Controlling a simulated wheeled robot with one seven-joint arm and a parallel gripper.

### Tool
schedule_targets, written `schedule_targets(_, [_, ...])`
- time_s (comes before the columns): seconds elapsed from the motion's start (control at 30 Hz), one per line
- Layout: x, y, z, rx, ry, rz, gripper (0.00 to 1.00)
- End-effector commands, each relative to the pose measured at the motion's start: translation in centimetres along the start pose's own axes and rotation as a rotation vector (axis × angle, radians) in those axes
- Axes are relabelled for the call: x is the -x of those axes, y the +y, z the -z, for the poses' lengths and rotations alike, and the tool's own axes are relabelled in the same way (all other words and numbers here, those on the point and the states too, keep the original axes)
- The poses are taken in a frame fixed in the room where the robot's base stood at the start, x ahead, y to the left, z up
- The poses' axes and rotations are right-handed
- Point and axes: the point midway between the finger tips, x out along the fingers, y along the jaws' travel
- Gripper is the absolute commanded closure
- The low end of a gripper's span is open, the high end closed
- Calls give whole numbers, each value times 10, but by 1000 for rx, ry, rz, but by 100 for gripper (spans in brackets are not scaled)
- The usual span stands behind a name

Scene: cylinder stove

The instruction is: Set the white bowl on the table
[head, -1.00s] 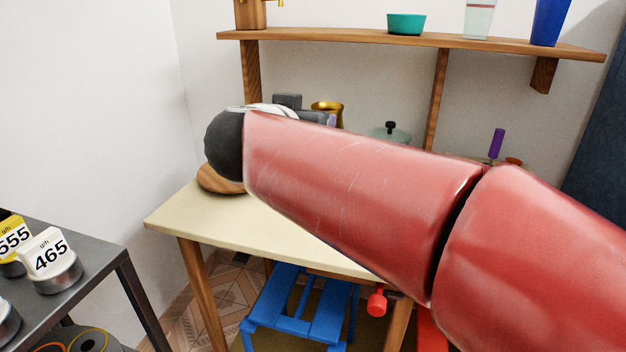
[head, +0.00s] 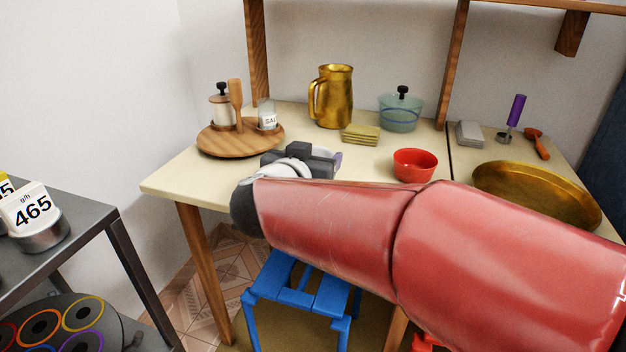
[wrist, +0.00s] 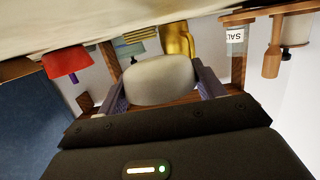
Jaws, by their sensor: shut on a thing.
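My gripper (wrist: 161,88) is shut on the white bowl (wrist: 158,80), which sits between its two purple-grey fingers in the wrist view. That view is upside down, with the tabletop along its top edge. In the head view my gripper (head: 335,161) is over the front left part of the cream table (head: 185,180), and the bowl is hidden behind it. I cannot tell how large the gap between bowl and tabletop is.
A red bowl (head: 415,165) stands right of my gripper. Behind are yellow sponges (head: 361,134), a brass pitcher (head: 333,97) and a glass pot (head: 400,113). A wooden tray (head: 215,147) with a salt jar (head: 267,115) is left. A brass pan (head: 535,190) lies right.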

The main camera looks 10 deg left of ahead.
Motion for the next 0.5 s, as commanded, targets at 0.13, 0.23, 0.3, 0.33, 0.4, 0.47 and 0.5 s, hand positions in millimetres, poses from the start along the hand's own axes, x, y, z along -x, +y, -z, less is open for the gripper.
schedule_targets(0.13, [-6, 0, -27, 4, -3, -2, 59])
schedule_targets(0.23, [-8, 0, -37, 1, -2, -2, 59])
schedule_targets(0.3, [-8, 0, -38, 1, 0, -1, 59])
schedule_targets(0.33, [-8, 0, -38, 1, 0, -1, 59])
schedule_targets(0.4, [-8, 0, -38, 0, 0, -1, 59])
schedule_targets(0.47, [-8, 0, -38, 0, 0, -1, 59])
schedule_targets(0.5, [-8, 0, -38, 0, 0, -1, 59])
